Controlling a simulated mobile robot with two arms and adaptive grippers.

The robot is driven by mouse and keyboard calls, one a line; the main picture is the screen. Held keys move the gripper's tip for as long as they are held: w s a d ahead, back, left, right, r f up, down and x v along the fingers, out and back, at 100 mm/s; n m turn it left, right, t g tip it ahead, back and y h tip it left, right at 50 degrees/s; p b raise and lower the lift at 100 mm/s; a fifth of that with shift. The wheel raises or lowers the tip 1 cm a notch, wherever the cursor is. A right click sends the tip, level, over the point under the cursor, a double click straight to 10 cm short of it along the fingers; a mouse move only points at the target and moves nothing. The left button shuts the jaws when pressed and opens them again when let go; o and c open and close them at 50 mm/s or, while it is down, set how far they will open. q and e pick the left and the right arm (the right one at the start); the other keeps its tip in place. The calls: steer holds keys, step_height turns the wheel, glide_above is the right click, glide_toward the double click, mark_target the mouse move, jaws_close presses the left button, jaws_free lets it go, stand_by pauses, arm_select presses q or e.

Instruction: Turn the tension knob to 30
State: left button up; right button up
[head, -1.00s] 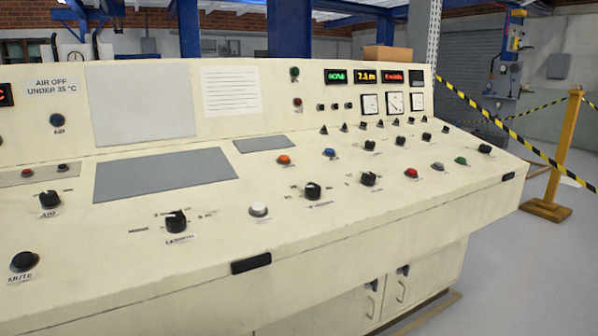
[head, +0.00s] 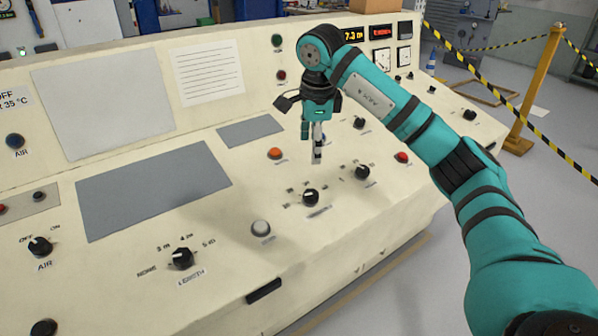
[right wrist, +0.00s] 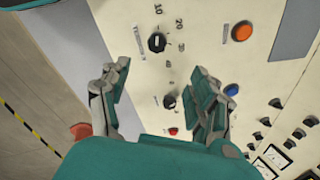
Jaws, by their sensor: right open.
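A black rotary knob (head: 310,197) sits on the sloped cream desk, below the orange button, with a dial scale around it. It also shows in the right wrist view as a black knob (right wrist: 157,43) with 10 and 20 readable beside it. Its name label is too blurred to read, and I cannot tell its exact setting. My right gripper (head: 317,152) hangs above the desk, up and beyond this knob in the head view, apart from it. In the right wrist view its two fingers (right wrist: 159,75) are spread with nothing between them. My left gripper is not in view.
Another black knob (head: 362,172), an orange button (head: 275,153), a white button (head: 261,229) and a red button (head: 402,157) are close by. The length knob (head: 181,259) is to the left. Grey blank panels lie flat. A yellow post (head: 536,90) holds striped tape at right.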

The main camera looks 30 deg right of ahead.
glide_toward(311, 193)
steer(key=f, duration=0.3)
steer(key=w+f, duration=0.1)
steer(key=f, duration=0.2)
steer(key=d+f, duration=0.1)
steer(key=f, duration=0.2)
steer(key=shift+w+f+p, duration=0.25)
steer(key=shift+f+p, duration=0.1)
steer(key=shift+p, duration=0.05)
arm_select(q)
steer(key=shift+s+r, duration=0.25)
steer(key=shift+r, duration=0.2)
arm_select(e)
steer(key=c, duration=1.2)
